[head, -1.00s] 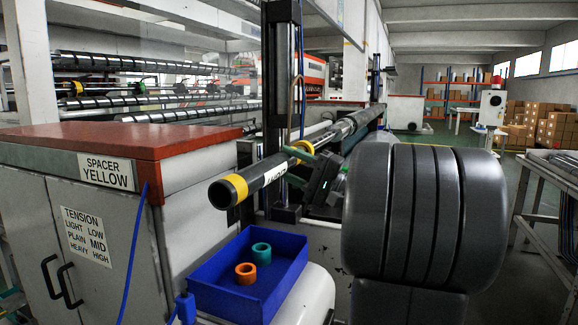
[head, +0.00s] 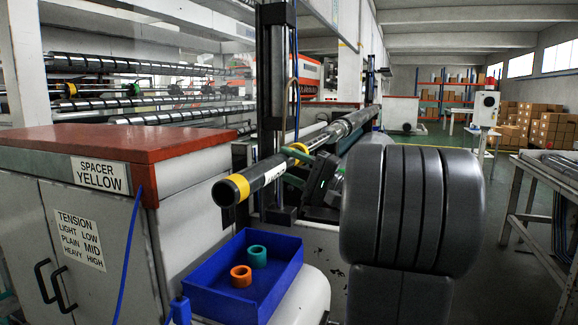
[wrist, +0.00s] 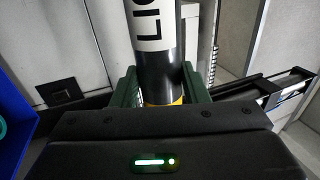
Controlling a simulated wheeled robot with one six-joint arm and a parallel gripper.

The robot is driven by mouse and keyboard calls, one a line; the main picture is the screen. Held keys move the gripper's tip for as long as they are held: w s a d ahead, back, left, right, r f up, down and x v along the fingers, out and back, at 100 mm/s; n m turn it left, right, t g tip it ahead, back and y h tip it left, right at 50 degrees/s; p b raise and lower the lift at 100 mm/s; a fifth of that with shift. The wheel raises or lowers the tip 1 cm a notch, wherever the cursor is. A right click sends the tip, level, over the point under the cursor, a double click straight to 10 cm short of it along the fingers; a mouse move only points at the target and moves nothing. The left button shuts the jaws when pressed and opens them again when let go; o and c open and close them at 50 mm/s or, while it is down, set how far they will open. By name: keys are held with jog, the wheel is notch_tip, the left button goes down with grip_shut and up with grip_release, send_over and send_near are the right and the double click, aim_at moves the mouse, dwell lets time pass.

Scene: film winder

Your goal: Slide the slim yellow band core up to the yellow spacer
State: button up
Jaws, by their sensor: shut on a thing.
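A black shaft (head: 265,179) points toward me, with the yellow spacer (head: 232,189) at its near end. Farther back, the slim yellow band core (head: 297,149) is around the shaft, apart from the spacer. My gripper (head: 304,159) has green fingers on both sides of the shaft at the band core and is shut on it. In the wrist view the green fingers of my gripper (wrist: 160,92) flank the shaft (wrist: 155,70). A sliver of yellow (wrist: 163,103) shows between them; my gripper body hides the rest.
A white label (head: 273,174) is on the shaft between spacer and core. Below stands a blue tray (head: 205,299) with an orange ring (head: 241,276) and a teal ring (head: 257,256). A cabinet (head: 105,225) reads "SPACER YELLOW". Large dark rolls (head: 410,205) stand at right.

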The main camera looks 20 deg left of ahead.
aim_at(315, 148)
jog(key=w+p, duration=0.1)
jog(key=w, duration=0.6)
jog(key=shift+d+p, duration=0.25)
jog(key=shift+p, duration=0.1)
dwell(0.4)
jog(key=w+p, duration=0.2)
jog(key=w, duration=0.5)
jog(key=shift+d+p, duration=0.3)
jog(key=shift+p, duration=0.05)
dwell(0.4)
jog(key=shift+w+d+r+p, duration=0.1)
jog(key=shift+w+p, duration=0.8)
jog(key=shift+w, duration=0.7)
jog(key=shift+w+d+p, duration=0.15)
jog(key=shift+w+p, duration=0.8)
jog(key=shift+w, duration=0.95)
